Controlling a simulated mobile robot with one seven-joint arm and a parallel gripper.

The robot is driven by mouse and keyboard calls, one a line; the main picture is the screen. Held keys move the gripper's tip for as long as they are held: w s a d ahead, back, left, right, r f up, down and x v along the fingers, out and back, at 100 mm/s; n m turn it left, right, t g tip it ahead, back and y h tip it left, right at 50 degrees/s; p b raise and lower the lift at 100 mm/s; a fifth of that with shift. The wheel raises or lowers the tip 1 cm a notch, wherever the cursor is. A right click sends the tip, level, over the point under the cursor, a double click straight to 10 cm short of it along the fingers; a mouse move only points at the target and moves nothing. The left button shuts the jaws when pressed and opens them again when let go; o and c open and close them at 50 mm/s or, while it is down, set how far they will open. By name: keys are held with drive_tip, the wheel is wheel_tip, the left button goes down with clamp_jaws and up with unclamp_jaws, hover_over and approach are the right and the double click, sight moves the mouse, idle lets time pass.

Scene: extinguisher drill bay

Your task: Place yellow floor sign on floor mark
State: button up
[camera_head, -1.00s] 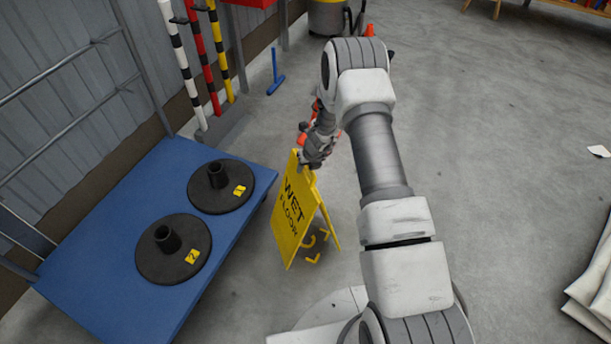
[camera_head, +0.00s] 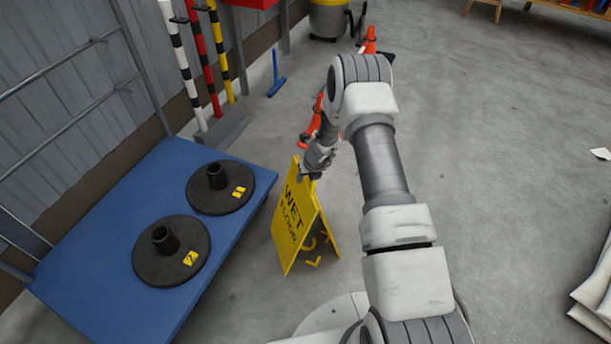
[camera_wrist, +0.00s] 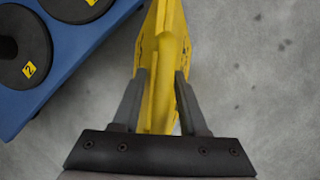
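The yellow A-frame sign (camera_head: 292,222), lettered "WET FLOOR", stands upright with its legs spread, right of the blue platform. My gripper (camera_head: 311,174) is shut on its top edge; in the wrist view the fingers (camera_wrist: 160,105) lie on either side of the yellow sign (camera_wrist: 168,50). The floor mark (camera_head: 314,263) shows as yellow corner strokes on the concrete, seen between and behind the sign's legs. The front panel hides part of the mark. I cannot tell whether the sign's feet touch the floor.
A blue platform (camera_head: 110,225) with two black round bases (camera_head: 232,202) (camera_head: 150,268) is close on the left. The floor at right is mostly clear.

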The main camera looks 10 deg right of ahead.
drive_tip(key=o, duration=0.3)
drive_tip(key=shift+d+f, duration=0.1)
drive_tip(key=shift+f, duration=0.05)
